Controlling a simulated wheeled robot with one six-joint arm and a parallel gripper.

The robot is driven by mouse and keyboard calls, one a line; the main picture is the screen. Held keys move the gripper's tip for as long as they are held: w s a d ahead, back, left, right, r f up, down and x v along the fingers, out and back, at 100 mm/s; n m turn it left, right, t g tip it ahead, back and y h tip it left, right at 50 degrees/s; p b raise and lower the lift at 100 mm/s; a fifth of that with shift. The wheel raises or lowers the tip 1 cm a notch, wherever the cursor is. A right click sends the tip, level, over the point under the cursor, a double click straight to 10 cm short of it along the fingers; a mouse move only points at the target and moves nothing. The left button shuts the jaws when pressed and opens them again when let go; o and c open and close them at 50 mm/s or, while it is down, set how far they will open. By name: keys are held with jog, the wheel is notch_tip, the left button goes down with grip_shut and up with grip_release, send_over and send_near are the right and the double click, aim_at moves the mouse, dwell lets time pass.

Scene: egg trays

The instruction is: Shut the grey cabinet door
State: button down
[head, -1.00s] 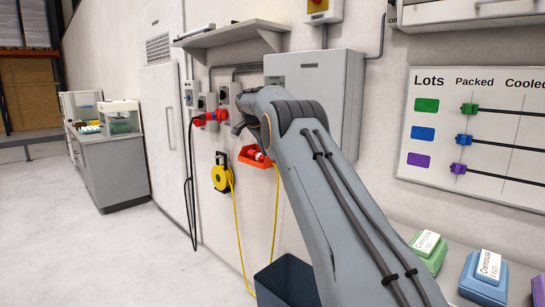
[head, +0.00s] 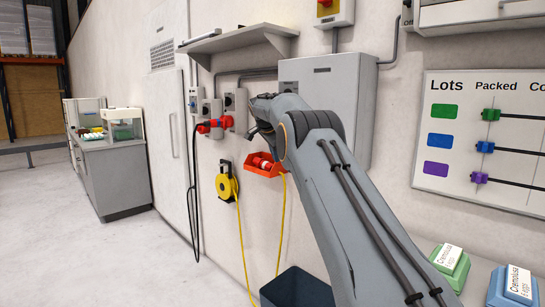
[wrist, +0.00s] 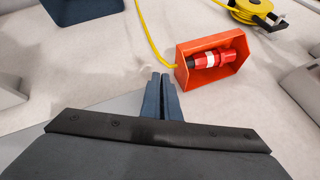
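The grey cabinet (head: 345,85) hangs on the wall in the head view, with a small dark label near the top of its front. Its front looks flat to the box, but my arm hides the lower left part, so I cannot tell whether the door is fully shut. My gripper (head: 258,124) is at the cabinet's lower left corner in the head view, partly hidden by my wrist. In the wrist view, the fingers of my gripper (wrist: 162,78) are together with nothing between them. A pale grey surface lies beside and below them; I cannot tell whether it is the cabinet.
An orange-red box (head: 260,168) holding a red connector (wrist: 212,59) is on the wall below the gripper. Left are a red plug (head: 213,126), switch boxes and a yellow cable reel (head: 227,185). A dark bin (head: 298,288) stands below. Open floor lies left.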

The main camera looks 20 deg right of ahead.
jog(key=a+r+p, duration=0.7)
jog(key=a+r, duration=0.1)
jog(key=a, duration=0.2)
jog(key=s+a+f+n+g+y, duration=0.1)
jog(key=s+f+n, duration=0.4)
jog(key=s, duration=1.4)
jog(key=s+a+f+n+g+y, duration=0.1)
jog(key=s+f+n, duration=0.4)
jog(key=s, duration=1.5)
jog(key=s+a+f+n+g+y, duration=0.2)
jog(key=s+f+n, duration=0.4)
jog(key=s+f, duration=0.6)
jog(key=s+a+g, duration=0.1)
jog(key=s, duration=0.7)
jog(key=shift+s+f, duration=0.2)
jog(key=shift+s, duration=0.05)
jog(key=c, duration=2.5)
grip_release()
